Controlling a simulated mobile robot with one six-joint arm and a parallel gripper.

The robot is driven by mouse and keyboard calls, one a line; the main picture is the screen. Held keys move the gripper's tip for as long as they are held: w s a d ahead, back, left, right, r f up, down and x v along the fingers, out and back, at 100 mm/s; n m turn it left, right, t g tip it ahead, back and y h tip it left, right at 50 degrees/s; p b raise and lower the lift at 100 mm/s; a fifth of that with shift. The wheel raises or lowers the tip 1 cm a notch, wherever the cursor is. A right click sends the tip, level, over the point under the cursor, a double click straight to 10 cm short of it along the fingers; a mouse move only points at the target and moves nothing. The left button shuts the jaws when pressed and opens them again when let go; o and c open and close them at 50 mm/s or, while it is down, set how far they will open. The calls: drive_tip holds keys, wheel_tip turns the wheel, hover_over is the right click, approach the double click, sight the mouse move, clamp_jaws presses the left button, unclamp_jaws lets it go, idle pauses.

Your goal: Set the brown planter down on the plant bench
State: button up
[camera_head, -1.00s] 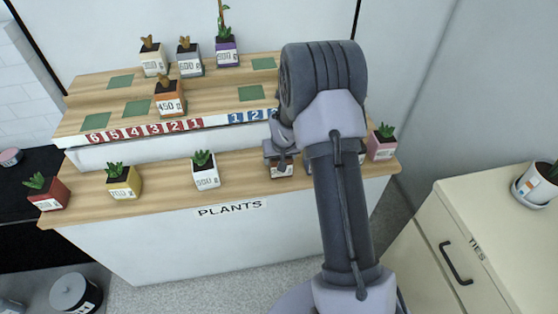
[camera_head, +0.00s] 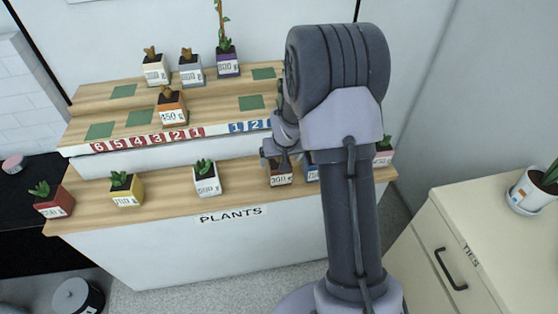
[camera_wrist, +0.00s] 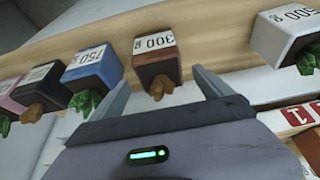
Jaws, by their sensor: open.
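The brown planter (camera_head: 281,178) with a "300 g" label stands on the lower front wooden ledge of the plant bench (camera_head: 240,190). In the wrist view the brown planter (camera_wrist: 157,65) shows its label and a brown plant. My gripper (camera_head: 281,158) is at the planter, just above and behind it in the head view. In the wrist view my gripper (camera_wrist: 160,82) is open, with one finger on each side of the planter's plant end. Gaps show between the fingers and the pot. My arm hides part of the bench to the right.
A blue planter (camera_wrist: 92,67) stands close on one side, with black and pink ones beyond. A white planter (camera_head: 206,180) stands farther off on the other side. Yellow (camera_head: 126,190) and red (camera_head: 52,200) planters stand farther left. A drawer cabinet (camera_head: 480,230) is at right.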

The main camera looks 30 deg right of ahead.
drive_tip(key=s+a+r, duration=0.4)
drive_tip(key=a+r, duration=0.1)
drive_tip(key=r, duration=0.4)
drive_tip(key=s+a+r, duration=0.4)
drive_tip(key=s+r, duration=0.1)
drive_tip(key=r, duration=0.5)
drive_tip(key=s+a+r+y, duration=0.1)
drive_tip(key=s+a+r, duration=0.1)
drive_tip(key=s, duration=0.4)
drive_tip(key=s+a+r+t+y, duration=0.1)
drive_tip(key=s+a+r, duration=0.1)
drive_tip(key=s+a, duration=0.3)
drive_tip(key=s+a+r+m+y, duration=0.1)
drive_tip(key=s+a+r, duration=0.2)
drive_tip(key=s, duration=0.5)
drive_tip(key=shift+s+a+p, duration=0.2)
drive_tip(key=shift+p, duration=0.2)
drive_tip(key=shift+r, duration=0.15)
